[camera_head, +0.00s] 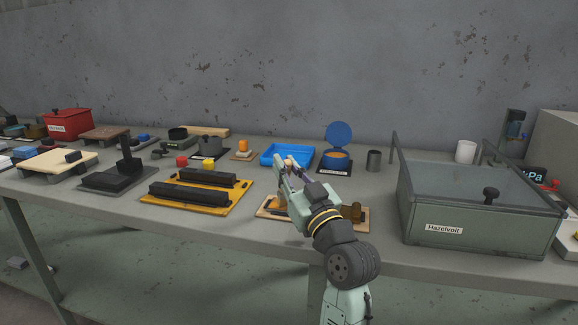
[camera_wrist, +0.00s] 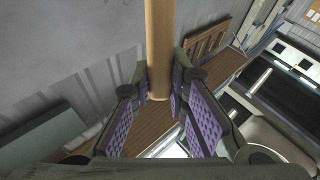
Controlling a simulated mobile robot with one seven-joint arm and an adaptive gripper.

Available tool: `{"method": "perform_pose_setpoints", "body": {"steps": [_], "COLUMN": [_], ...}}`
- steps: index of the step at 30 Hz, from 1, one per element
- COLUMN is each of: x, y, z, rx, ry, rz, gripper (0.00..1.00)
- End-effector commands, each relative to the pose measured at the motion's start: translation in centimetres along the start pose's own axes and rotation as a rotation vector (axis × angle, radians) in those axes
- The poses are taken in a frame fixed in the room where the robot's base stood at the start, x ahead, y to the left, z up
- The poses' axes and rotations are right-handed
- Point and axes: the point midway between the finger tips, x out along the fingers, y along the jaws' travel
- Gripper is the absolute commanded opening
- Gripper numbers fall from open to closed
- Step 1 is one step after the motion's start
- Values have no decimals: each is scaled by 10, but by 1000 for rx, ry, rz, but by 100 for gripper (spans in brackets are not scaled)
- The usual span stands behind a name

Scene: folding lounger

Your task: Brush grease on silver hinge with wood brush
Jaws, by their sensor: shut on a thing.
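My gripper (camera_head: 287,178) is over the front middle of the workbench, and it also shows in the wrist view (camera_wrist: 161,86). Its purple-padded fingers are shut on a round wooden rod, the wood brush's handle (camera_wrist: 160,40). A bit of wood (camera_head: 289,160) shows at the fingertips in the head view; I cannot make out bristles. A blue pot (camera_head: 337,163) with its round lid raised holds an orange-brown filling, perhaps the grease, behind and right of my gripper. A wooden board (camera_head: 266,212) lies beneath my gripper, partly hidden by my arm. I cannot pick out the silver hinge.
A blue tray (camera_head: 272,156) lies behind my gripper, and a dark grey cup (camera_head: 373,160) stands right of the pot. A large green-grey box (camera_head: 470,235) fills the right. A yellow board (camera_head: 200,205) with black bars lies to the left.

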Motion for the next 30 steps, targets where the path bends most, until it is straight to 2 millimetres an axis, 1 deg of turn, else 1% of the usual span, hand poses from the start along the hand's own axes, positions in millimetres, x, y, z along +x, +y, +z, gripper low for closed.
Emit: {"method": "perform_pose_setpoints", "body": {"steps": [6, 17, 20, 30], "x": [-12, -12, -9, 3], "y": [-11, -11, -11, -8], "z": [-4, -7, -14, -46], "rx": [-1, 0, 0, -1], "ry": [-1, 0, 1, 1], "rz": [1, 0, 0, 0], "gripper": [0, 0, 0, 0]}}
